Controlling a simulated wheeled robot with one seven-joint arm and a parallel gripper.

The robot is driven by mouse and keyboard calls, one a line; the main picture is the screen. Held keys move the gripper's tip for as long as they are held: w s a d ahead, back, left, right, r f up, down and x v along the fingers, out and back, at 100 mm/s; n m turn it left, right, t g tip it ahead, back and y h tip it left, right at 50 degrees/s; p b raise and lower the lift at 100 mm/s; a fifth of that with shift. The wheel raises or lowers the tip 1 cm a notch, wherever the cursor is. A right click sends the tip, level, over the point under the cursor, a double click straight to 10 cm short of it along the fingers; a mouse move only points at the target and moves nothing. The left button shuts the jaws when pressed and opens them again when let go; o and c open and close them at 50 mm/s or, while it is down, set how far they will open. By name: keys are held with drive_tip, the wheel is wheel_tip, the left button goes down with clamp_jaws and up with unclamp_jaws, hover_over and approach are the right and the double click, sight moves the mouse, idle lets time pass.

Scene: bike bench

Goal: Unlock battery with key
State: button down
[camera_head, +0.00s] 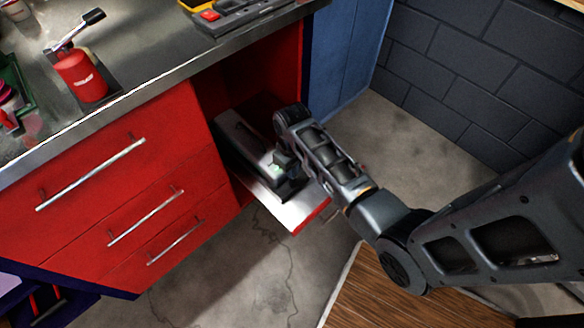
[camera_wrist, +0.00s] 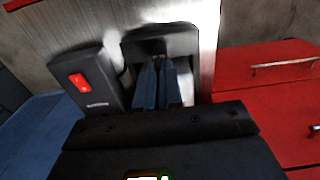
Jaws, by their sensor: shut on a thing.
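My gripper (camera_wrist: 158,66) points down at a black housing (camera_wrist: 185,40) on the pull-out shelf. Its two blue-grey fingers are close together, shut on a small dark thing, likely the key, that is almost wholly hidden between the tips. The tips are over the recess of the housing; I cannot tell whether the key is in a lock. In the head view, a long black body (camera_head: 236,138), likely the battery, lies on the shelf behind my gripper. My gripper and wrist cover part of it.
The white shelf (camera_head: 298,214) sticks out of the red cabinet (camera_head: 150,175). A black box with a red switch (camera_wrist: 80,82) stands beside the housing. A blue panel (camera_head: 345,50) is close on the right. The bench top holds a red bottle (camera_head: 80,76).

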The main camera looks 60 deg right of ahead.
drive_tip(key=shift+n, duration=0.3)
drive_tip(key=n+p, duration=0.3)
drive_tip(key=shift+r+n, duration=0.15)
drive_tip(key=shift+n, duration=0.15)
drive_tip(key=n+p, duration=0.2)
drive_tip(key=n, duration=0.2)
drive_tip(key=shift+n, duration=0.3)
drive_tip(key=n+p, duration=0.1)
drive_tip(key=n, duration=0.3)
drive_tip(key=shift+n+p, duration=0.6)
drive_tip(key=shift+n, duration=2.2)
drive_tip(key=shift+f, duration=0.2)
drive_tip(key=c, duration=1.3)
unclamp_jaws()
